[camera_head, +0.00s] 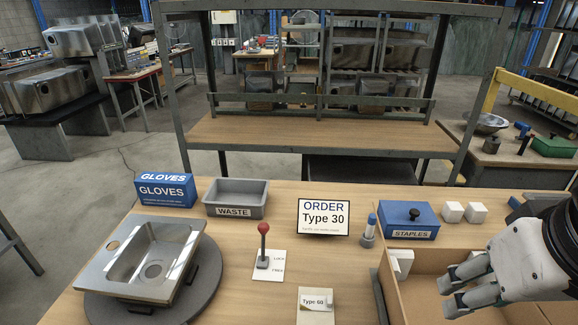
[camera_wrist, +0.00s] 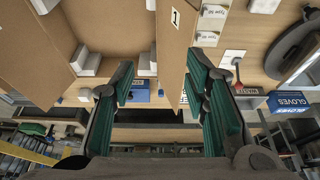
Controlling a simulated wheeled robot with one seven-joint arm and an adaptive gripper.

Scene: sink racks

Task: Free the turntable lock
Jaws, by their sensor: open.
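The lock lever (camera_head: 263,240) has a red ball knob and stands on a white plate (camera_head: 268,272) marked LOCK at the back and FREE at the front. It looks roughly upright; I cannot tell clearly which mark it is at. The dark round turntable (camera_head: 213,283) is left of it, carrying a steel sink (camera_head: 150,262). My gripper (camera_head: 446,291) is far right of the lever, over an open cardboard box. In the wrist view my gripper (camera_wrist: 160,76) is open with nothing between its green-padded fingers, and the red-knobbed lever (camera_wrist: 238,72) shows right of them.
The cardboard box (camera_head: 400,290) fills the front right. A grey WASTE bin (camera_head: 236,198), a GLOVES box (camera_head: 166,190), an ORDER Type 30 sign (camera_head: 323,217), a marker in a holder (camera_head: 369,231) and a blue STAPLES box (camera_head: 409,221) line the back. A Type 60 card (camera_head: 315,301) stands in front.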

